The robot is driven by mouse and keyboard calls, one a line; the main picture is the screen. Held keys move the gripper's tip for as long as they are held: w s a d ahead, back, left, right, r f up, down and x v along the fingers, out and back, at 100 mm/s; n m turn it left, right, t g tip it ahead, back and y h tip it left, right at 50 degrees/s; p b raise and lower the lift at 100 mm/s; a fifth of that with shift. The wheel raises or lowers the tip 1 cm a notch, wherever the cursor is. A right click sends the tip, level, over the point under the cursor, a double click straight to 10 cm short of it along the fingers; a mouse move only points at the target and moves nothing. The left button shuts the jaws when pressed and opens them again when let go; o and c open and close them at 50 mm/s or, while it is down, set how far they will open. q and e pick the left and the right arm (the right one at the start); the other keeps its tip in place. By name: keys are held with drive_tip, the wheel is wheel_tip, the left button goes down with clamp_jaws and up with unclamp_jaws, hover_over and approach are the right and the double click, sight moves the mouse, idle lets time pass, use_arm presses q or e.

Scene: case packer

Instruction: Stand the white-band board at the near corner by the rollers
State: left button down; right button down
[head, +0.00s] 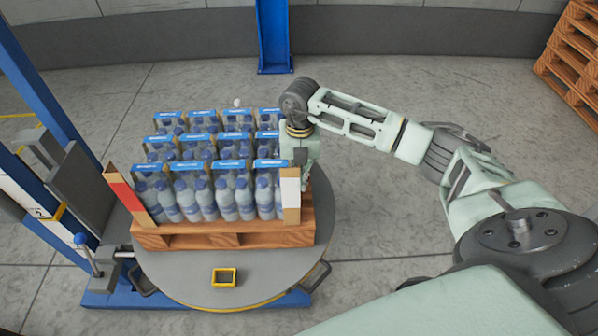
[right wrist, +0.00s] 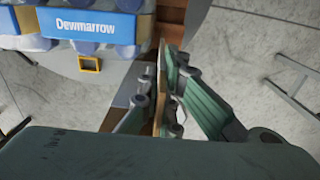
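The white-band board (head: 291,194) is a narrow brown corner board with a white band. It stands upright at the near right corner of the bottle load on the wooden pallet (head: 225,233). My right gripper (head: 301,165) is at its upper part. In the right wrist view, my right gripper's fingers (right wrist: 160,104) are on both sides of the board (right wrist: 161,62) and look closed on it. A red-band board (head: 127,192) leans outward at the near left corner. I cannot make out the rollers clearly. My left gripper is not in view.
Blue-capped bottle packs (head: 205,190) fill the pallet on a grey turntable (head: 185,276). A yellow square frame (head: 224,277) lies on its near part. A blue mast (head: 45,95) stands at left. Stacked pallets (head: 575,60) are at far right.

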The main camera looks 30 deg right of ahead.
drive_tip(key=shift+f, duration=0.1)
drive_tip(key=c, duration=2)
unclamp_jaws()
wheel_tip(320, 180, up, 12)
drive_tip(key=shift+r+b, duration=0.15)
drive_tip(key=shift+b, duration=1.1)
